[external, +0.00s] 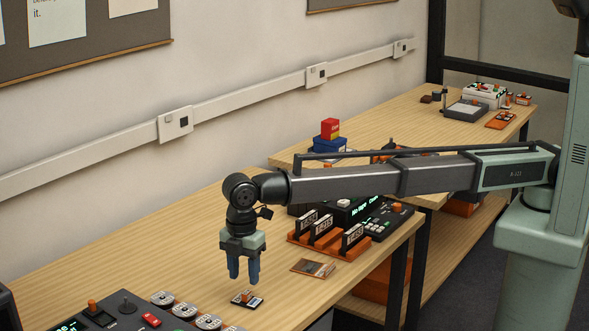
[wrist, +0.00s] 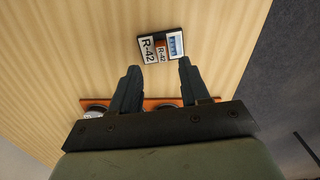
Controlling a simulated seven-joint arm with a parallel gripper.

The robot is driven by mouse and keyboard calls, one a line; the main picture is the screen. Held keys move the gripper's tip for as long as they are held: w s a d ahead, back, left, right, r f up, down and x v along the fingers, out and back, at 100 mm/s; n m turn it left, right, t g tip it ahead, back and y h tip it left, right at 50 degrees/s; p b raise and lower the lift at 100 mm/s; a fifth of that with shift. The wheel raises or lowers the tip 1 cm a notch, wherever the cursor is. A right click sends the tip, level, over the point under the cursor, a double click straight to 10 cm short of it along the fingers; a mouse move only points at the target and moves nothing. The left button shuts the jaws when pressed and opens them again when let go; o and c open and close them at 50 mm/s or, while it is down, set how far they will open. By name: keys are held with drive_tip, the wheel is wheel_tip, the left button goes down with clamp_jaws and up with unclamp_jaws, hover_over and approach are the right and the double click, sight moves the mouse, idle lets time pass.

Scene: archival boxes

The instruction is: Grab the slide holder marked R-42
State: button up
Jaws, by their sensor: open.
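The slide holder marked R-42 (wrist: 161,47) lies flat on the wooden table, with its R-42 label readable in the wrist view. It is a small dark-edged piece with white labels and an orange part. In the external view the holder (external: 247,299) lies near the table's front edge. My gripper (external: 243,279) points down above the table, a little above the holder and slightly to its left. In the wrist view my gripper (wrist: 157,72) is open and empty, and the holder lies just beyond the fingertips, apart from them.
An orange rack (external: 318,247) with upright labelled holders stands to the right, beside a dark console (external: 384,219). A flat brown item (external: 313,268) lies before the rack. Several round discs (external: 184,311) and a control panel (external: 118,316) are at front left.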

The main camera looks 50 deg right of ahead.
sight(246, 292)
drive_tip(key=shift+s+d+f, duration=0.1)
drive_tip(key=shift+s+f, duration=0.05)
drive_tip(key=shift+f, duration=2.55)
drive_tip(key=shift+c, duration=0.4)
clamp_jaws()
